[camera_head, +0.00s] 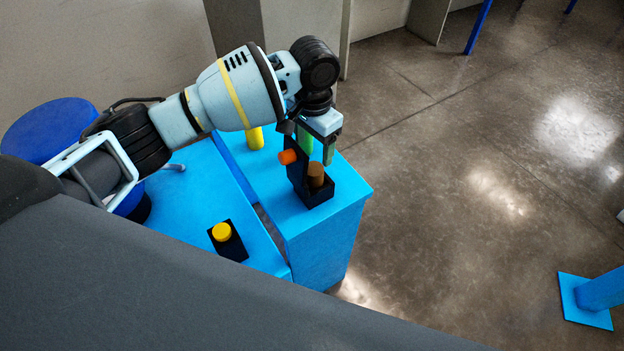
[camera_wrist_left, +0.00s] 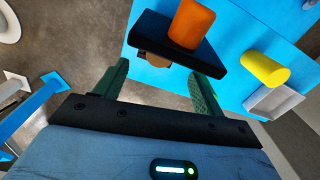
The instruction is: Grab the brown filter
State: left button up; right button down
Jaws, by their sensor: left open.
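The brown filter (camera_head: 316,173) stands upright in a black holder (camera_head: 318,196) on the blue table. My left gripper (camera_head: 317,148) is open with its green fingers pointing down, just above and behind the brown filter in the head view. It looks empty. In the left wrist view a small part of the brown filter (camera_wrist_left: 154,62) shows between the fingers (camera_wrist_left: 160,72), partly hidden by the black holder (camera_wrist_left: 175,45). I cannot tell whether the fingers touch it. My right gripper is not in view.
An orange cylinder (camera_head: 288,157) sticks out of the holder, close to the gripper. A yellow cylinder (camera_head: 255,138) stands behind it on the blue table (camera_head: 345,185). Another yellow piece (camera_head: 222,232) sits on a black block at the front. A blue stool (camera_head: 48,128) is at left.

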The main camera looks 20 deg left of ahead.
aim_at(314, 168)
pick_arm(q)
notch_tip(314, 168, down, 2)
jog(key=shift+w+f+b, duration=0.1)
jog(key=shift+f+b, duration=0.2)
jog(key=shift+f, duration=2.55)
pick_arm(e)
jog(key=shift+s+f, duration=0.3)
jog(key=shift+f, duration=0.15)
pick_arm(q)
jog(key=c, duration=1.4)
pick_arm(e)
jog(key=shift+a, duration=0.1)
pick_arm(q)
jog(key=shift+r, duration=0.1)
